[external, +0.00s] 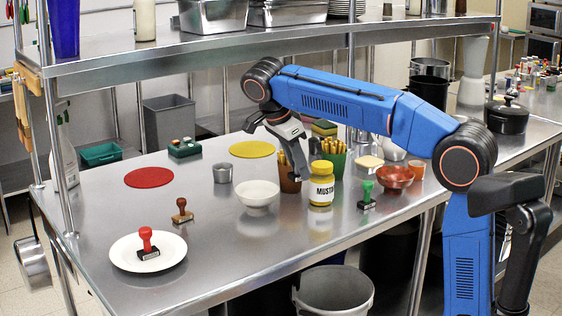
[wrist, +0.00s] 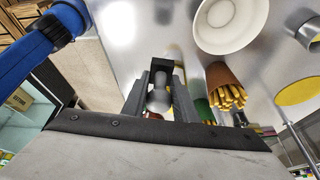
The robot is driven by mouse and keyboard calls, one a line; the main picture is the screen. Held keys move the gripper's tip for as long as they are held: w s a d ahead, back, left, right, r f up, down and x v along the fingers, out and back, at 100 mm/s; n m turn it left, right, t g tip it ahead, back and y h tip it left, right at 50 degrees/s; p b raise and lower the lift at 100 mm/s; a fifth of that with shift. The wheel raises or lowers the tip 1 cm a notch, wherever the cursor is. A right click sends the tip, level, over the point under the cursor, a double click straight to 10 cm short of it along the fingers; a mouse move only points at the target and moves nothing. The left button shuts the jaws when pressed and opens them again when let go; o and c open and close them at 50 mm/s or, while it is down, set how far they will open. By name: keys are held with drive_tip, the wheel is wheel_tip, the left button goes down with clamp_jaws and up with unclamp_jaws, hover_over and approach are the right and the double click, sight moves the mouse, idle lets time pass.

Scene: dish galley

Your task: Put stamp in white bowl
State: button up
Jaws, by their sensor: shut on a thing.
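The white bowl (external: 258,194) stands upright on the steel table, left of my gripper (external: 297,165); it also shows at the top of the wrist view (wrist: 232,22). In the wrist view my gripper (wrist: 159,92) is shut on a stamp (wrist: 158,101) with a grey rounded handle and a black block. The bowl is apart from it, to the upper right. The held stamp cannot be made out in the external view. Other stamps are red on a white plate (external: 130,259), brown (external: 182,211) on the table, and green (external: 367,195) at the right.
A mustard jar (external: 321,188) and a brown cup of yellow sticks (external: 290,178) stand close to my gripper. A green cup (external: 336,160), a reddish bowl (external: 397,178) and a metal cup (external: 222,173) are nearby. A shelf (external: 200,50) spans above.

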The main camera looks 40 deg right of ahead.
drive_tip(key=n, duration=0.2)
approach(257, 183)
drive_tip(key=s+d+r, duration=0.1)
drive_tip(key=s+r, duration=0.3)
drive_tip(key=s, duration=0.1)
drive_tip(key=shift+w+f, duration=0.15)
drive_tip(key=shift+f, duration=5.25)
drive_tip(key=o, duration=1.1)
